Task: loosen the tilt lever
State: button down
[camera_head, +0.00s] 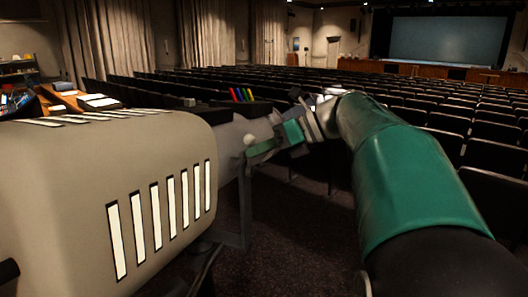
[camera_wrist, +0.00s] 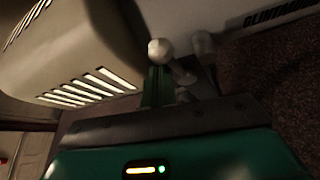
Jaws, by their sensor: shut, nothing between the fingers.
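The tilt lever ends in a pale ball knob (camera_head: 248,140), at the side of a large beige lamp housing (camera_head: 110,190). In the wrist view the knob (camera_wrist: 158,48) is just beyond the tip of my gripper (camera_wrist: 156,75), and the housing (camera_wrist: 80,45) is at upper left. In the head view my gripper (camera_head: 260,149) is right beside the knob. My green fingers are shut together with nothing between them. I cannot tell whether they touch the knob. The lever's shaft and pivot are partly hidden and dark.
The housing has bright vent slots (camera_head: 160,220) and a dark yoke bracket (camera_head: 245,205) below its front. Several coloured pens (camera_head: 241,95) stand behind it. A cluttered desk (camera_head: 70,100) is at left. Rows of seats (camera_head: 440,120) fill the hall, with carpet (camera_head: 300,240) below.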

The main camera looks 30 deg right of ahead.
jog(key=shift+w+r, duration=0.15)
jog(key=shift+r, duration=0.1)
dwell(0.4)
jog(key=shift+d, duration=0.1)
